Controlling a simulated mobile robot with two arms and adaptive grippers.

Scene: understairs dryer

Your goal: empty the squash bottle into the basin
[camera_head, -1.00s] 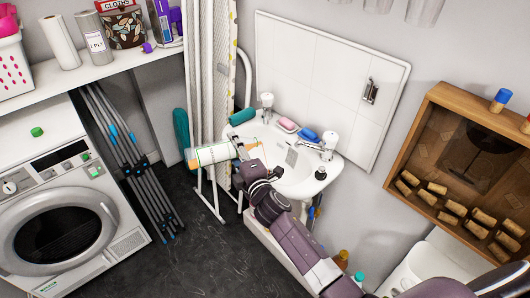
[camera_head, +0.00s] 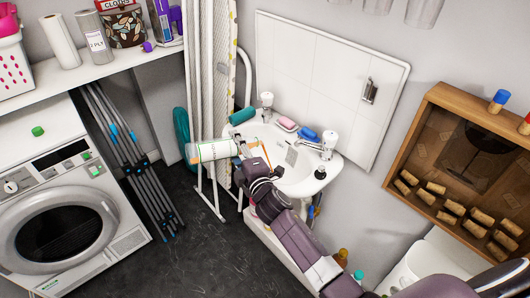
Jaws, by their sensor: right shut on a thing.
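The squash bottle (camera_head: 212,152) is pale with a printed label and an orange patch at its left end. It lies almost level in the air, just left of the white basin (camera_head: 318,182). My right gripper (camera_head: 240,147) is shut on the bottle's right end, above the basin's left edge. The gripper and wrist hide that end of the bottle and part of the basin's bowl. My left gripper is out of view.
Taps (camera_head: 329,142), pink soap (camera_head: 288,124), a blue item (camera_head: 308,135) and a teal cylinder (camera_head: 242,116) are on the basin's back rim. An ironing board (camera_head: 208,70) stands close behind the bottle. Dark floor (camera_head: 190,255) is open below.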

